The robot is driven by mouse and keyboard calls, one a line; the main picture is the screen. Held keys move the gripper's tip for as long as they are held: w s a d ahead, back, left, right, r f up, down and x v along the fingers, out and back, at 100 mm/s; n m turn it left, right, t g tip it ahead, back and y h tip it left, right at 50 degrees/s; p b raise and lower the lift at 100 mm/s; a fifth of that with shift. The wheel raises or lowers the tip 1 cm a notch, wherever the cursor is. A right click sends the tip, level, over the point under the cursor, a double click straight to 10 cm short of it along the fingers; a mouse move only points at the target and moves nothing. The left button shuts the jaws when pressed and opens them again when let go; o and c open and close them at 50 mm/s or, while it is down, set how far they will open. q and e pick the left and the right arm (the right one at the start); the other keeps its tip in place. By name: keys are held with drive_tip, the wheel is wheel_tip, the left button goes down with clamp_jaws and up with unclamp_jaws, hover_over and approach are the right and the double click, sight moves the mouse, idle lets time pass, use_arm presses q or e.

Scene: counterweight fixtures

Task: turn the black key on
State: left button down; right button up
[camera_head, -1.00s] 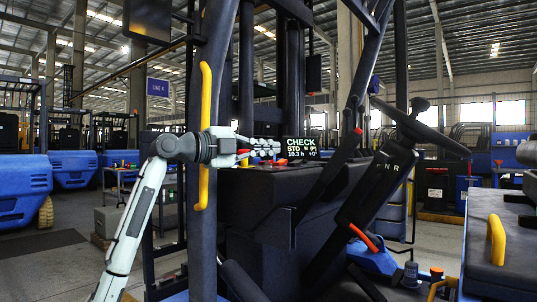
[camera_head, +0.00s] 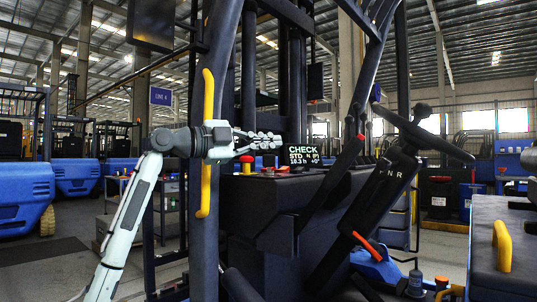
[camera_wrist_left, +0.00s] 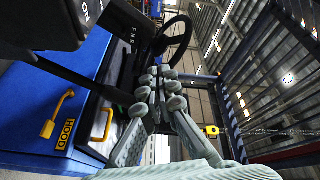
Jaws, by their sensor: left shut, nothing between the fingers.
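My left gripper (camera_head: 264,141) comes in from the left, past the dark post, with its pale fingers closed and empty. It appears just above the forklift's dash, left of the CHECK display (camera_head: 304,152). In the left wrist view the gripper's fingers (camera_wrist_left: 160,93) are together, and nothing shows between them. A dark block (camera_wrist_left: 45,25) with "ON" lettering fills the upper left there. I cannot make out the black key for certain in either view. My right gripper is out of view.
A dark post with a yellow grab handle (camera_head: 206,145) stands close to the left arm. A red knob (camera_head: 246,159) is below the fingers. The steering wheel (camera_head: 422,130) and its column are at the right. A blue hood (camera_wrist_left: 40,105) shows in the left wrist view.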

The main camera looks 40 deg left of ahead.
use_arm(q)
drive_tip(key=w+a+f+m+y, duration=0.1)
drive_tip(key=w+a+m, duration=0.1)
drive_tip(key=a, duration=0.5)
drive_tip(key=shift+w+a+f+m+t+y, duration=0.2)
drive_tip(key=shift+a+m+t+y, duration=0.1)
drive_tip(key=shift+a+m+y, duration=0.1)
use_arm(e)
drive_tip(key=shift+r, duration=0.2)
use_arm(q)
drive_tip(key=s+d+r+n+h, duration=0.1)
drive_tip(key=s+d, duration=0.4)
drive_tip(key=s, duration=0.5)
drive_tip(key=shift+n+h, duration=0.4)
drive_tip(key=shift+n, duration=0.5)
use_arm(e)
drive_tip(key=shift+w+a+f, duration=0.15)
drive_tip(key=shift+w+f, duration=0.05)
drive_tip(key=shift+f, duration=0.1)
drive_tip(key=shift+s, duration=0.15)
